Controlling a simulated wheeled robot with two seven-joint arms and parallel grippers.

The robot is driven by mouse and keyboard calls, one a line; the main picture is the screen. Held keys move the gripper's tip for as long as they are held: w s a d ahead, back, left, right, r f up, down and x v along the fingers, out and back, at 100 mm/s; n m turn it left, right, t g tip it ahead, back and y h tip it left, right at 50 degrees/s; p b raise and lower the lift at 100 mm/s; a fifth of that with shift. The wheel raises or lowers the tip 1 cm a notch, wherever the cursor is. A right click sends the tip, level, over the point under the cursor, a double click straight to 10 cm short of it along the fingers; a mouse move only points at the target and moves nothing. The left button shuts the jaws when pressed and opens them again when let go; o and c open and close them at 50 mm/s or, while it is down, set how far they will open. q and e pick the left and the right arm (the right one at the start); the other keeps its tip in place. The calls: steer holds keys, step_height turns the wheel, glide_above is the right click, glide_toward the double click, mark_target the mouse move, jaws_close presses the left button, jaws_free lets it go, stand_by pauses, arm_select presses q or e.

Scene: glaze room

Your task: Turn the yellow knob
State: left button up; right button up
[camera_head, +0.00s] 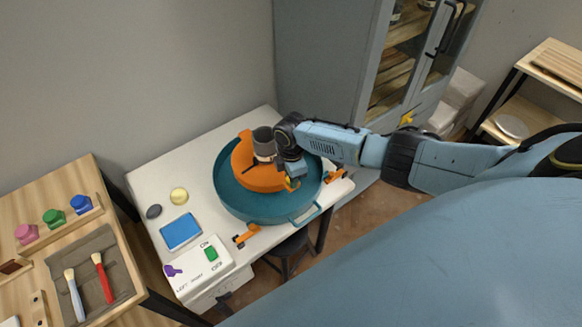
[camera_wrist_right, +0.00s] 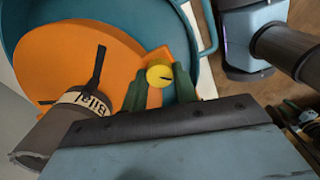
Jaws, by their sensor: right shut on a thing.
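The yellow knob (camera_wrist_right: 159,75) is round with a dark mark lying nearly level across its face. It sits at the edge of the orange disc (camera_wrist_right: 100,40), with an orange tab beside it. My right gripper (camera_wrist_right: 158,88) has its green fingers on either side of the knob and is shut on it. In the head view the right gripper (camera_head: 291,184) reaches down at the disc's right edge, and only a little yellow shows there. My left gripper is not in view.
A grey cylinder (camera_head: 264,142) with a name label stands on the disc close to the right gripper. A teal basin (camera_head: 235,200) surrounds the disc. A switch box (camera_head: 197,268), blue block (camera_head: 181,231) and yellow round piece (camera_head: 179,196) sit left. A cabinet (camera_head: 335,60) stands behind.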

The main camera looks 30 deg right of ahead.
stand_by(0.3)
steer(key=o, duration=1)
steer(key=shift+r, duration=0.1)
step_height(320, 180, up, 13)
steer(key=shift+r+p, duration=0.1)
steer(key=shift+p, duration=0.65)
